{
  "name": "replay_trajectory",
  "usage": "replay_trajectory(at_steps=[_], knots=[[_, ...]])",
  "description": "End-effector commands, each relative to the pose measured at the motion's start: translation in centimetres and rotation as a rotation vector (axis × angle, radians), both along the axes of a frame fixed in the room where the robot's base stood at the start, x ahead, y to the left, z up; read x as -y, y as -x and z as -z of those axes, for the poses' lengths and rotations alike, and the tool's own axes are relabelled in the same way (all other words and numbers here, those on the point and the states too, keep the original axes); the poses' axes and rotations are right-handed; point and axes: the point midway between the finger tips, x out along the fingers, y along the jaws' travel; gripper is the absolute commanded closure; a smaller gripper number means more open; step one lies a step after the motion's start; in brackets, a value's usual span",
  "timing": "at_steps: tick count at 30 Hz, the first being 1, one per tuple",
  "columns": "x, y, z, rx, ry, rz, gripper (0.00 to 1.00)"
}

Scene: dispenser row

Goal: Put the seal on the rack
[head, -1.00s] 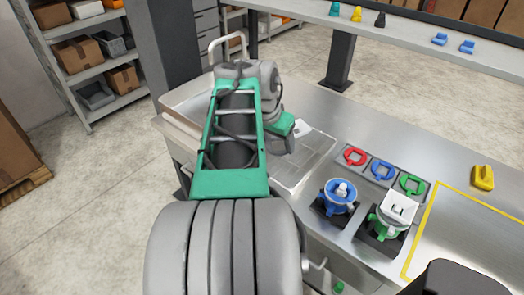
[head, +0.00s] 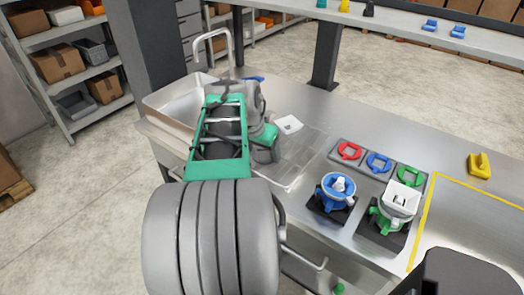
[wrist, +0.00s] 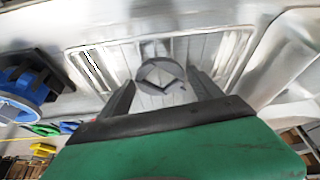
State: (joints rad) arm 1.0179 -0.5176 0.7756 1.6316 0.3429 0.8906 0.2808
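A grey round piece (wrist: 161,75), which looks like the seal, sits between my fingertips in the wrist view. Both fingers appear to touch its sides. My gripper (wrist: 161,79) points down over a ribbed metal drainboard, which looks like the rack (wrist: 205,50). I cannot tell how high the piece is above the ribs. In the head view the rack (head: 302,160) lies right of my arm, which hides my fingertips and the piece.
A metal sink (head: 165,105) lies left of my arm. A white square item (head: 288,124) lies behind the rack. To the right are a blue valve body (head: 337,190), a green one (head: 395,208), and a tray (head: 343,165) with red, blue and green rings. A yellow piece (head: 479,166) lies farther right.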

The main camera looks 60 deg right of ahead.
Motion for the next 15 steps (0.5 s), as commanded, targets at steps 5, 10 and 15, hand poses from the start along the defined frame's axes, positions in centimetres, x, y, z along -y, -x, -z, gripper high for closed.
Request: replay_trajectory(at_steps=[5,10,15], knots=[[0.04,0.09,-0.01,0.0,0.0,0.002,0.11],[0.04,0.09,-0.01,0.0,0.0,0.002,0.11],[-0.12,0.04,-0.96,0.0,0.002,0.001,0.11]])
